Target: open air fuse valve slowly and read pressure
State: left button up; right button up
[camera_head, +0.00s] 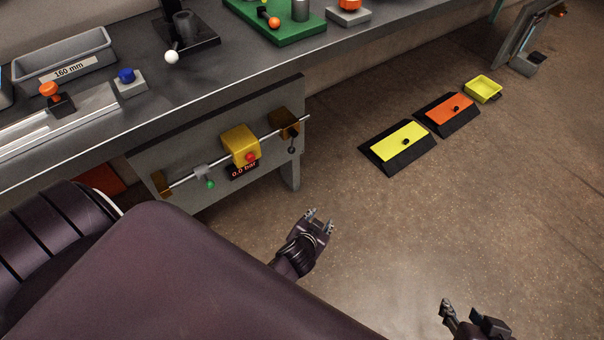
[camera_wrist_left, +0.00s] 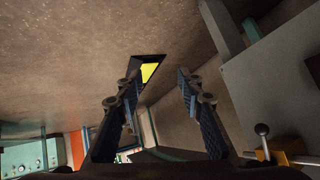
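A grey panel under the bench carries a rail with a yellow block (camera_head: 240,142) that has a red knob (camera_head: 250,157). A dark display (camera_head: 243,170) below it reads 0.0 bar. A small grey fitting with a green knob (camera_head: 210,184) sits to its left. A brass block (camera_head: 284,122) with a black ball-ended lever (camera_head: 292,140) is at the rail's right end; the lever also shows in the left wrist view (camera_wrist_left: 262,129). My left gripper (camera_head: 320,218) is open and empty, right of and apart from the panel. My right gripper (camera_head: 468,312) is open and empty at the lower right.
The bench above holds a grey bin (camera_head: 65,62) marked 160 mm, a blue button (camera_head: 126,76) and a green board (camera_head: 284,22). Yellow (camera_head: 398,146) and orange (camera_head: 446,112) pedals and a yellow tray (camera_head: 483,88) lie on the floor.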

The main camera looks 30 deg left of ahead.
pick_arm(q)
jog(key=s+d+m+g+h+p, duration=0.1)
jog(key=s+g+p, duration=0.2)
jog(key=s+p, duration=0.9)
jog(key=shift+s+d+f, duration=0.3)
jog(key=shift+s+f, duration=0.05)
jog(key=shift+s, duration=0.2)
